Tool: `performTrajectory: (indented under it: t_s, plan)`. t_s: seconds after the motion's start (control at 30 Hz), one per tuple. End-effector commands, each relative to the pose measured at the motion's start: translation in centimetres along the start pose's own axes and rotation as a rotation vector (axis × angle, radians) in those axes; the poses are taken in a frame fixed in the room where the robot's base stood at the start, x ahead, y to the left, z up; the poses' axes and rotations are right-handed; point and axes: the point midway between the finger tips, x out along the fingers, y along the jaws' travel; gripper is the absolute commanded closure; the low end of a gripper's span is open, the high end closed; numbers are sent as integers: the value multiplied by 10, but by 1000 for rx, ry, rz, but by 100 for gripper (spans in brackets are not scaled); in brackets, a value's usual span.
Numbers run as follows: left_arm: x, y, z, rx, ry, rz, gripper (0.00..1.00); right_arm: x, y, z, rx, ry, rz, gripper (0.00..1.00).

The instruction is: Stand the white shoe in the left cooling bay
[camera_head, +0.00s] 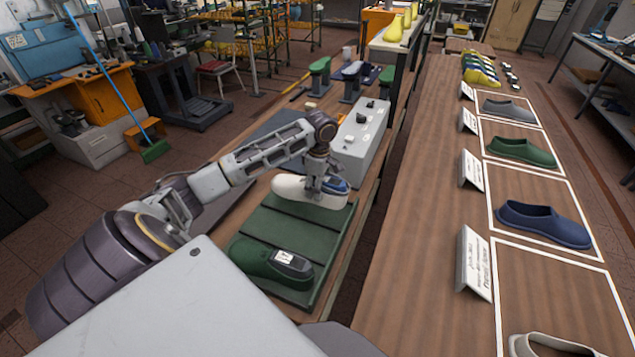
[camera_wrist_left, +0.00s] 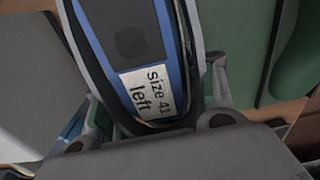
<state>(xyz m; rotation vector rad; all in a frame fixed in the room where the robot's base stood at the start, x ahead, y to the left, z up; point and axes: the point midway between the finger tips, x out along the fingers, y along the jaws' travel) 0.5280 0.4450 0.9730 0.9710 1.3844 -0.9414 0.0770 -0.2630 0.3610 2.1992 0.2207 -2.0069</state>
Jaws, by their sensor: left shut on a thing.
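The white shoe (camera_head: 292,189) is at the far end of the green slatted rack (camera_head: 285,231), with a blue and dark top. My left gripper (camera_head: 326,184) comes down from above and is shut on its right-hand end. In the left wrist view the shoe's blue top (camera_wrist_left: 112,68) fills the space between the fingers of my left gripper (camera_wrist_left: 155,112), with a label reading "size 41 left". I cannot tell whether its sole touches the rack. A green shoe (camera_head: 262,260) with a label on top lies on the near part of the rack. My right gripper is out of view.
A grey control box (camera_head: 361,140) stands just behind the white shoe. On the right, a long wooden bench (camera_head: 410,240) carries white-outlined spaces with a blue shoe (camera_head: 543,222), a green shoe (camera_head: 522,151), a grey shoe (camera_head: 508,110) and upright cards (camera_head: 473,262).

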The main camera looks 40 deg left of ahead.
Motion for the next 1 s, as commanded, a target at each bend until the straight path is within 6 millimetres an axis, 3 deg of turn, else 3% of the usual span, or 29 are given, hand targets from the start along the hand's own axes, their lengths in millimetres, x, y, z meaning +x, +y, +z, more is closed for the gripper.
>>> performTrajectory:
  t_s: [1.0]
  plan:
    - [37, 1, 2, -2, 3, 5, 100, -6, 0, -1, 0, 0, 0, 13]
